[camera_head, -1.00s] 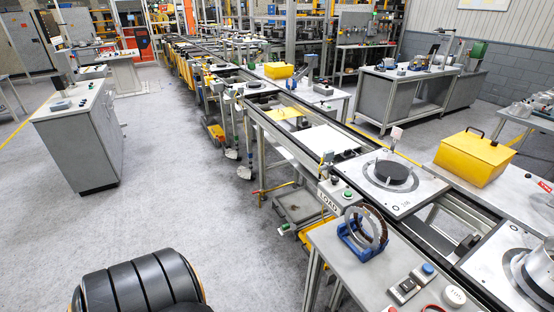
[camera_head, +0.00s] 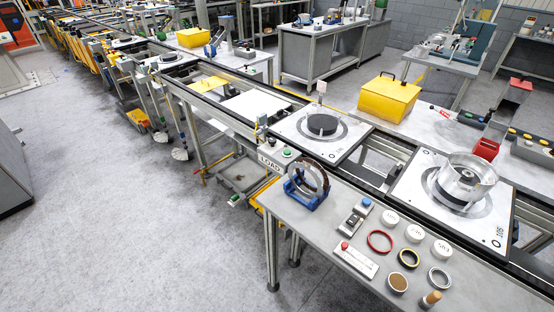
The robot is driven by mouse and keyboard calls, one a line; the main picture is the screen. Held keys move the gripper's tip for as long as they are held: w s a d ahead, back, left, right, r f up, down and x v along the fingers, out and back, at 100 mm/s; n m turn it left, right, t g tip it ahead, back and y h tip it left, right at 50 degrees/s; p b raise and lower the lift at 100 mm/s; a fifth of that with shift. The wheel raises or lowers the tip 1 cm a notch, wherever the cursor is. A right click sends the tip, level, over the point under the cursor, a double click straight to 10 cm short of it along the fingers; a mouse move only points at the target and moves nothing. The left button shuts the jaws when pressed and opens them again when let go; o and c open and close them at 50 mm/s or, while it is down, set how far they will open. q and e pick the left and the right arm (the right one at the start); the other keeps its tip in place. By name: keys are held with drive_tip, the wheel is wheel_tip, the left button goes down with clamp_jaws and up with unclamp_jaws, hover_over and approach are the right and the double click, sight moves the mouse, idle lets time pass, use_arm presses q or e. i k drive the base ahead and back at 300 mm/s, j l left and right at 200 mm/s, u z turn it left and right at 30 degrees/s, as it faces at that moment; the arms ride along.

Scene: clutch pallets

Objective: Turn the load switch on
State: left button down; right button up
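A white sign reading LOAD (camera_head: 269,163) is on the near side of the conveyor, just left of centre. A small control box with a green button (camera_head: 287,153) sits right beside the sign. Another small grey box with a black switch or buttons (camera_head: 352,219) and a blue button (camera_head: 367,202) lies on the grey workbench. I cannot tell the position of any switch at this size. Neither of my grippers is in view.
The grey workbench (camera_head: 325,228) holds a blue stand (camera_head: 305,195) with a ring, several rings and white discs, and a red-button box (camera_head: 354,258). Pallets (camera_head: 290,130) sit on the conveyor behind. A yellow box (camera_head: 389,98) stands beyond.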

sight(272, 141)
drive_tip(key=i+j+z, duration=0.1)
drive_tip(key=j+z, duration=0.65)
drive_tip(key=i+j, duration=0.05)
